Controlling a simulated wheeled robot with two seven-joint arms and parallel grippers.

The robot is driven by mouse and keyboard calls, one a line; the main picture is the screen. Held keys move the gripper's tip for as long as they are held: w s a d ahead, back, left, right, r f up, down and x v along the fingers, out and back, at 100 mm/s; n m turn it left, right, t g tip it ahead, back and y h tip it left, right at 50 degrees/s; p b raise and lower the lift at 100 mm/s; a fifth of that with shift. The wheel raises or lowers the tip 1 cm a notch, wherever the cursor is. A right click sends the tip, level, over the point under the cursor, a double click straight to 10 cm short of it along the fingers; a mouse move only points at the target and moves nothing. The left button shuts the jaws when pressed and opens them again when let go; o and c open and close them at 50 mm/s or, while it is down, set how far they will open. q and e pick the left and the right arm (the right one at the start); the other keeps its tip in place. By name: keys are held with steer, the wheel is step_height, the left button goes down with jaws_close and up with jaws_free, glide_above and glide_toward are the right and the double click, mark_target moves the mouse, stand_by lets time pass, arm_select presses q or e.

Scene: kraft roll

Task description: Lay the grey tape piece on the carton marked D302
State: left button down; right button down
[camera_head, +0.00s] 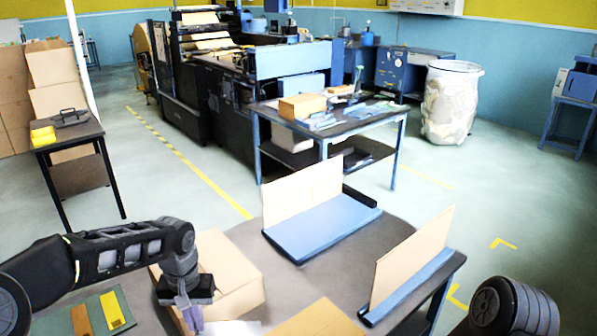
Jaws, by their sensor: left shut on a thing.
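My left gripper (189,308) comes in from the left, pointing down, shut on a small pale grey piece, which I take to be the grey tape piece; it is hard to tell from the fingers. The gripper is in front of a tan carton (232,268) and hides part of it. I cannot tell whether the piece touches the carton. Another tan carton (320,320) is cut off by the bottom edge. No D302 marking is readable on either. My right gripper is out of view; only part of my right arm shows at the lower right.
A green mat (128,304) at the lower left bears a yellow piece (112,310) and a brown piece (82,320). Blue holders with upright cardboard sheets (305,190) (412,258) stand on the table's far and right sides. Bare tabletop (345,272) lies between them.

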mark_target(213, 329)
arm_select(q)
steer(key=d, duration=0.3)
steer(key=shift+w+d+r+m, duration=0.2)
steer(key=shift+w+d+m, duration=0.1)
steer(key=shift+w+m, duration=0.1)
steer(key=shift+d+r, duration=0.15)
steer(key=shift+d, duration=0.05)
stand_by(2.4)
steer(key=shift+a+f+b, duration=0.3)
steer(key=shift+f+b, duration=0.1)
steer(key=shift+b, duration=0.1)
steer(key=a+r+n+b, duration=0.1)
steer(key=a+r+b, duration=0.1)
steer(key=a, duration=0.6)
steer(key=a+r+n+b, duration=0.1)
steer(key=a+n+b, duration=0.1)
steer(key=a, duration=0.6)
steer(key=shift+a+r, duration=0.15)
steer(key=shift+r, duration=0.2)
steer(key=shift+s, duration=0.1)
